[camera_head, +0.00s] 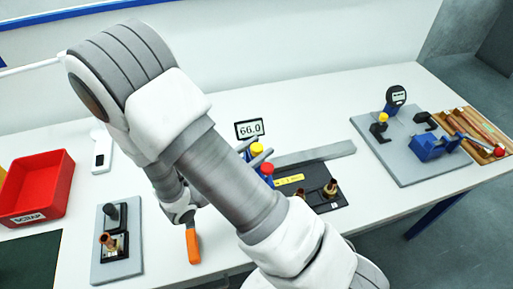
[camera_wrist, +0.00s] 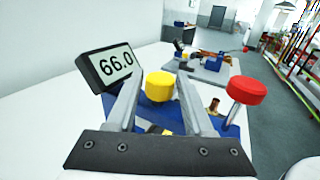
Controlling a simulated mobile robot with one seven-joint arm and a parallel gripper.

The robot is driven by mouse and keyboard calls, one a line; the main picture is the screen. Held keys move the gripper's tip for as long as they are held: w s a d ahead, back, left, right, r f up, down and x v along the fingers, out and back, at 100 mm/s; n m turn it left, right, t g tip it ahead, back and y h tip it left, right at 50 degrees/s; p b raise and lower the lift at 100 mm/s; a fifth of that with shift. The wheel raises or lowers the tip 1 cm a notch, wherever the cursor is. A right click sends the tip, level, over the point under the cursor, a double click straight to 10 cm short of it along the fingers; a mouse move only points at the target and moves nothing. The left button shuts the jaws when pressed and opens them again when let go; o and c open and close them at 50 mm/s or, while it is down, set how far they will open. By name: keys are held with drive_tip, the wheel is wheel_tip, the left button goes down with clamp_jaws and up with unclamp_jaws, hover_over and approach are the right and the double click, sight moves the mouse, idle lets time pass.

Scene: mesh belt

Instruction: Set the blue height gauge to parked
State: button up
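The blue height gauge stands mid-table, mostly hidden behind my arm in the head view; its blue body shows in the wrist view (camera_wrist: 153,112). Its display (camera_head: 249,129) reads 66.0, also legible in the wrist view (camera_wrist: 115,66). A yellow knob (camera_wrist: 159,86) and a red knob (camera_wrist: 246,91) stand on it; the head view also shows the yellow knob (camera_head: 257,149) and red knob (camera_head: 267,169). My gripper (camera_wrist: 160,77) is open, its fingers on either side of the yellow knob. I cannot tell whether they touch it. The red knob is right of the fingers.
A grey plate (camera_head: 405,165) at right carries a dial gauge (camera_head: 396,97) and a blue vise (camera_head: 433,147). A red scrap bin (camera_head: 38,187) is at left. A grey plate with a small fixture (camera_head: 116,266) and an orange-handled tool (camera_head: 192,245) lie near the front.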

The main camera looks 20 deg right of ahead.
clamp_jaws()
idle(1.3)
